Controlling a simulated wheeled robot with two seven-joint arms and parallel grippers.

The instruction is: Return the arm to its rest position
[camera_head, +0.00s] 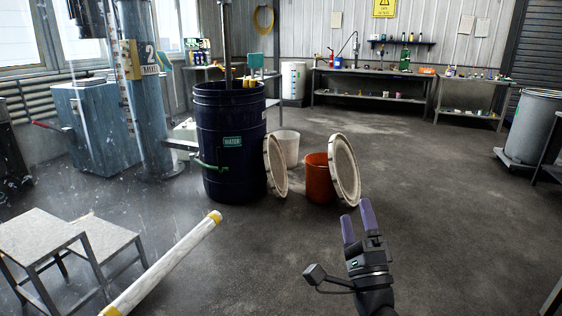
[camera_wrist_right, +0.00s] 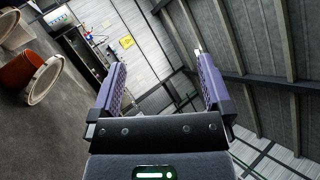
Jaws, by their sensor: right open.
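My right gripper (camera_head: 360,217) is at the lower right of the head view, raised above the floor with its purple fingers pointing up and away. It is open, and nothing is between its fingers. In the right wrist view the two purple fingers (camera_wrist_right: 160,85) stand wide apart, with the wall and ceiling behind them. My left gripper does not show in either view.
A dark blue water drum (camera_head: 225,170) stands left of centre, with a white bucket (camera_head: 288,150), an orange bucket (camera_head: 320,185) and two round lids beside it. A grey step stool (camera_head: 40,235) and a yellow-ended pole (camera_head: 170,262) are lower left.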

